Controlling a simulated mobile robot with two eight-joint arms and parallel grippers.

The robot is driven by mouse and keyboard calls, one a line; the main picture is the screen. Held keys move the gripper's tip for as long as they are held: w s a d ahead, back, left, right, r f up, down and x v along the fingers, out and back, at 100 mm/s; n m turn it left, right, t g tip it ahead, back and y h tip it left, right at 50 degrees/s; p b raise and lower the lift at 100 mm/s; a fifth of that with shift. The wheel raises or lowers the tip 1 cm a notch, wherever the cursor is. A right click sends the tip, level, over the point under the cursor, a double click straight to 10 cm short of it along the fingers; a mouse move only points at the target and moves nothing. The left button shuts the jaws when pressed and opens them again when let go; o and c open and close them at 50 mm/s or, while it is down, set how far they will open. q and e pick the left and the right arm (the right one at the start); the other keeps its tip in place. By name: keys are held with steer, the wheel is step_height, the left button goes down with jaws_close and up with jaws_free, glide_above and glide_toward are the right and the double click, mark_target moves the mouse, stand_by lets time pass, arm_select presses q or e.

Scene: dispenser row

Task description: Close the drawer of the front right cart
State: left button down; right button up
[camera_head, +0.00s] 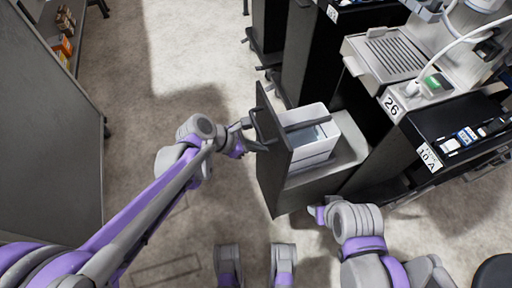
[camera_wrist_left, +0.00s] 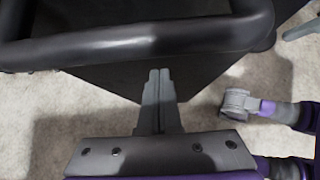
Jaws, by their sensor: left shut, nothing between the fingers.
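The drawer (camera_head: 275,172) of the cart (camera_head: 385,160) is pulled out, with its black front facing left. A white box (camera_head: 316,153) with a dark strap stands in it. The drawer's dark handle (camera_head: 262,130) also crosses the top of the left wrist view as a thick bar (camera_wrist_left: 140,42). My left gripper (camera_head: 246,125) is at the handle, shut and empty. In the left wrist view its closed fingers (camera_wrist_left: 159,75) point at the black front, just below the bar; contact cannot be told. My right gripper (camera_head: 316,212) is near the drawer's lower right, its fingers unclear.
Machines stand on black carts along the right, with labels "26" (camera_head: 391,105) and "10 A" (camera_head: 429,156). Another black cart (camera_head: 312,60) stands behind the drawer. A grey cabinet (camera_head: 50,130) is at the left. The floor (camera_head: 165,70) between is clear.

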arm_select(q)
steer(key=shift+d, duration=0.1)
steer(key=w+d+p, duration=0.1)
steer(key=w+d, duration=0.3)
steer(key=d, duration=1)
steer(key=w+d+p, duration=0.1)
steer(key=w+d, duration=0.4)
steer(key=d, duration=0.9)
steer(key=shift+w+d, duration=0.15)
steer(key=shift+d, duration=0.05)
arm_select(e)
step_height(320, 180, up, 2)
steer(key=shift+s+a+r, duration=0.1)
steer(key=shift+s+r, duration=0.05)
steer(key=shift+r, duration=0.05)
arm_select(q)
steer(key=shift+d+r, duration=0.1)
steer(key=shift+r, duration=0.05)
